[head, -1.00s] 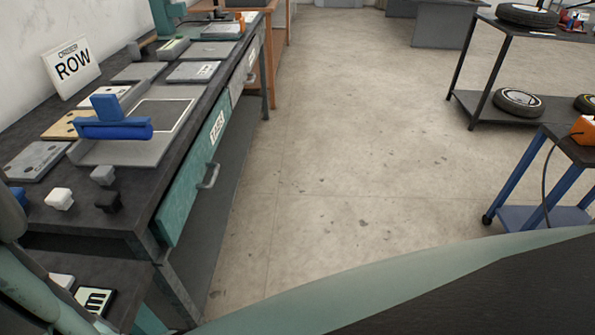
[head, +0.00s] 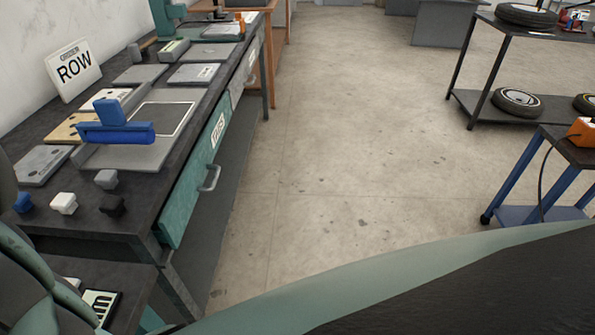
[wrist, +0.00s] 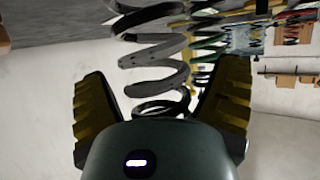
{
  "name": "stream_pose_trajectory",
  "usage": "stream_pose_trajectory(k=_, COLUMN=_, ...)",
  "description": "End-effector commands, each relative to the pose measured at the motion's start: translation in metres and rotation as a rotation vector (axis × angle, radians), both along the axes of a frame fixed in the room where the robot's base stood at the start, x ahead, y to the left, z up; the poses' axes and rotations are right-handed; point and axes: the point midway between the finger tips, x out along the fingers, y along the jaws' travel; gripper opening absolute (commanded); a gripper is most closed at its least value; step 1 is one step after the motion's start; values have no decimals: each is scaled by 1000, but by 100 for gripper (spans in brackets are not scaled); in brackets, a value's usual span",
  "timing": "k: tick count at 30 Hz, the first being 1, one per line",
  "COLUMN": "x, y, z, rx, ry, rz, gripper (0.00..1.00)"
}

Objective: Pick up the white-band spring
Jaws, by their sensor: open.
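In the wrist view my gripper (wrist: 165,106) shows two fingers with yellow and black ribbed pads, spread apart. A grey coil spring (wrist: 155,74) stands in the gap beyond the fingertips, its nearest dark coils between the fingers. I see no contact between the fingers and the coils. The dark gripper body hides the lower middle of the view. I cannot make out a white band on this spring, so I cannot tell whether it is the white-band one. In the head view neither my gripper nor any spring shows.
More springs, some yellow (wrist: 203,57), crowd behind the grey one in the wrist view. In the head view a dark workbench (head: 150,212) on the left holds plates, small blocks and a blue T-shaped piece (head: 115,131). Open floor (head: 350,150) lies between it and a blue-framed cart (head: 548,210).

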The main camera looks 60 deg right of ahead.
Motion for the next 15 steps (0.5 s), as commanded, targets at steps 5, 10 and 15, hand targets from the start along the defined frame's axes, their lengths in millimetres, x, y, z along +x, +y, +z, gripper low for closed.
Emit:
stream_pose_trajectory(k=5, x=0, y=0, z=0, rx=0, ry=1, rz=0, gripper=77)
stream_pose_trajectory(k=10, x=0, y=0, z=0, rx=1, ry=1, rz=-1, gripper=60)
stream_pose_trajectory(k=15, x=0, y=0, z=0, rx=1, ry=1, rz=-1, gripper=42)
